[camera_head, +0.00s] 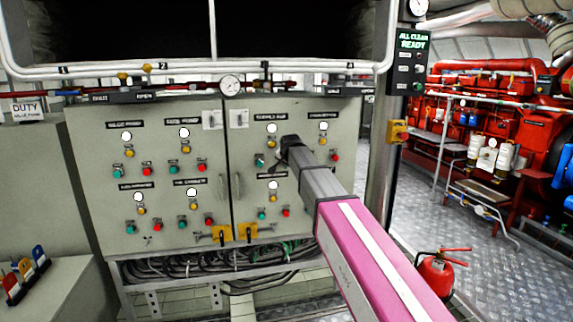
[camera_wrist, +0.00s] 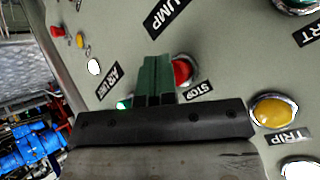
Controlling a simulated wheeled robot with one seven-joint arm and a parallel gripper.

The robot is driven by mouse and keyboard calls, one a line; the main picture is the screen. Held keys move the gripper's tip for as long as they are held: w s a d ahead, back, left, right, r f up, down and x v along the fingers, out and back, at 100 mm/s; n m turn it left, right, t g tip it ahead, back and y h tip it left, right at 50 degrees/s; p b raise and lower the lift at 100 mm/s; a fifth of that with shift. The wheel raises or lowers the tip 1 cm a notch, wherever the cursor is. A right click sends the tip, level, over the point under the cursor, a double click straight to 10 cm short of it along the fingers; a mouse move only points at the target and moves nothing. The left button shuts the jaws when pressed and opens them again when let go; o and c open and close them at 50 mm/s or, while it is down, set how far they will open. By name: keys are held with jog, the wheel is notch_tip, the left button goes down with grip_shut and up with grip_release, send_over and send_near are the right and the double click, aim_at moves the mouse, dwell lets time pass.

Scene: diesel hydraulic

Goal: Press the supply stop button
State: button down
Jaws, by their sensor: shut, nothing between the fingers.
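A grey control cabinet (camera_head: 215,150) fills the left and middle of the head view, with groups of white lamps and yellow, green and red buttons. My gripper (camera_head: 279,158) is at the upper group on its right door, covering part of that group. In the wrist view my gripper (camera_wrist: 155,72) is shut and empty, its green fingers close to the panel. A red button (camera_wrist: 183,72) with a STOP label (camera_wrist: 199,91) sits just right of the fingertips, partly hidden by them. I cannot tell whether they touch. No label reading supply is legible.
A yellow button (camera_wrist: 274,110) labelled TRIP is right of the gripper. Yellow handles (camera_head: 222,233) and cables are low on the cabinet. A steel post (camera_head: 380,140) and a fire extinguisher (camera_head: 440,272) stand at right, with red machinery (camera_head: 490,95) beyond open floor.

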jog(key=shift+s, duration=0.1)
jog(key=shift+s+d, duration=0.25)
jog(key=shift+s, duration=0.55)
jog(key=s, duration=0.2)
jog(key=s+d, duration=0.1)
jog(key=s, duration=0.1)
jog(key=shift+s+d, duration=0.2)
jog(key=shift+s, duration=0.2)
dwell(0.5)
jog(key=s+d+f+n+g+h, duration=0.1)
jog(key=s+d+f+g, duration=0.1)
jog(key=s+d+f, duration=0.65)
jog(key=s+d+f+n+g, duration=0.2)
jog(key=s+d+f, duration=0.3)
jog(key=f, duration=0.7)
jog(key=s+d+f+g, duration=0.1)
jog(key=s+d+f, duration=0.2)
jog(key=s, duration=0.3)
jog(key=s+d+f+n+g, duration=0.1)
jog(key=s+d+f+g, duration=0.1)
jog(key=s+f, duration=0.4)
jog(key=s+d+f+n+g, duration=0.1)
jog(key=s+d+f, duration=0.3)
jog(key=s+d, duration=0.1)
jog(key=shift+s+f+g+h, duration=0.15)
jog(key=shift+s+g+h, duration=0.15)
jog(key=shift+s, duration=0.3)
